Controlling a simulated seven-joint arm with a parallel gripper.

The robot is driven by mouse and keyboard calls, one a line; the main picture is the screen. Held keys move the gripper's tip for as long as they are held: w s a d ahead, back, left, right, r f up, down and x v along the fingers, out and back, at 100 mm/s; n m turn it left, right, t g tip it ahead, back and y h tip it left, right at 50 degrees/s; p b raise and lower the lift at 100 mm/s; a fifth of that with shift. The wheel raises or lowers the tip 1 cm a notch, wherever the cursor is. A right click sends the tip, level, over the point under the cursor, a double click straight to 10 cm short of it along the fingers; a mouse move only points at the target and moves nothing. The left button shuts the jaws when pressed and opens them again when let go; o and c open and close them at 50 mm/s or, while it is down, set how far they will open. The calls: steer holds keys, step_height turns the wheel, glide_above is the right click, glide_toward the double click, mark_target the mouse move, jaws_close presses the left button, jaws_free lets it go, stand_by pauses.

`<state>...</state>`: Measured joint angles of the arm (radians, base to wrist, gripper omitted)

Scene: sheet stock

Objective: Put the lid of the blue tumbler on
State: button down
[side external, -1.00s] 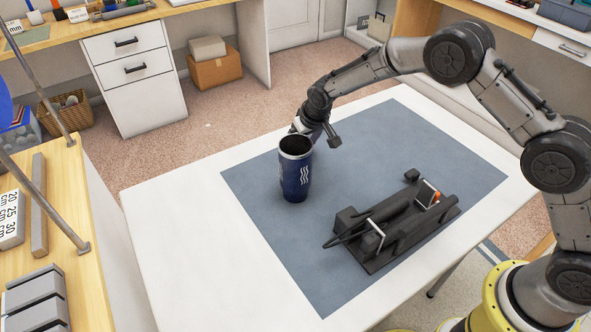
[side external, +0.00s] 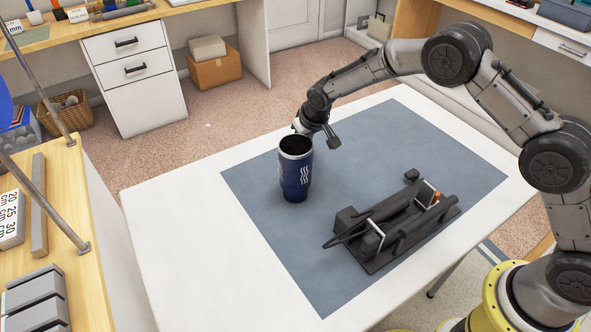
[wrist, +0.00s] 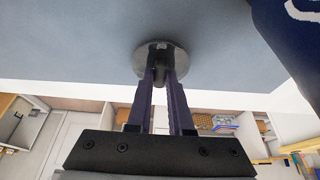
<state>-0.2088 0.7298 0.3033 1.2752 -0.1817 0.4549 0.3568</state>
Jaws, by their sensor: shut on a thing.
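The blue tumbler (side external: 295,180) stands upright and open-topped on the grey-blue mat, with white wavy marks on its side. Part of it shows in the top right of the wrist view (wrist: 298,35). My gripper (side external: 305,130) is just behind the tumbler in the side view, and its fingertips are largely hidden there. In the wrist view my gripper (wrist: 163,82) is shut on the knob of a round grey lid (wrist: 182,62). The lid is beside the tumbler, apart from it. I cannot tell whether it touches the mat.
A dark rack-like fixture (side external: 385,245) with upright pale plates lies on the mat (side external: 270,225), right of the tumbler. A small dark block (side external: 411,175) is behind it. The white table (side external: 165,215) is bare at left. A wooden bench (side external: 85,285) stands at far left.

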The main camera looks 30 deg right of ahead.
steer(key=shift+r, duration=0.1)
stand_by(0.5)
steer(key=shift+r, duration=1.9)
steer(key=shift+r, duration=0.15)
step_height(320, 180, up, 23)
steer(key=s+a, duration=0.8)
steer(key=s, duration=0.3)
step_height(320, 180, down, 5)
steer(key=shift+s+a+r, duration=0.1)
steer(key=shift+a, duration=0.05)
step_height(320, 180, down, 6)
steer(key=shift+f, duration=0.25)
